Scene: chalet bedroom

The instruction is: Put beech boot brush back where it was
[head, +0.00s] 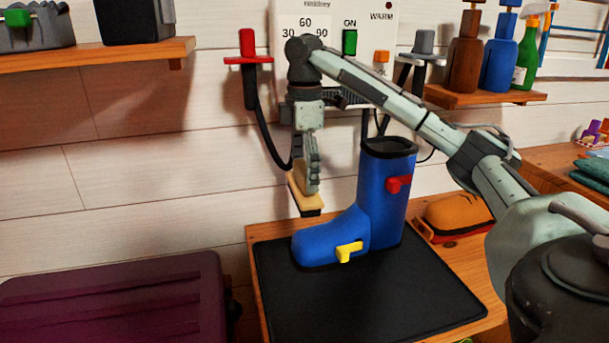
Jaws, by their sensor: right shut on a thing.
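My right gripper (311,181) hangs pointing down, left of and above the foot of the blue boot. It is shut on the beech boot brush (304,196), a pale wooden block with a dark underside. The brush is held in the air in front of the plank wall, near the boot's toe; I cannot tell the exact gap. The gripper partly covers the brush. My left gripper is not in view.
The blue boot (383,200), with red and yellow pieces, stands upright on a black mat (380,299) on a wooden bench. An orange-brown object (456,212) lies in a tray behind right. A purple case (115,302) is lower left. Bottles (500,60) stand on the right shelf.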

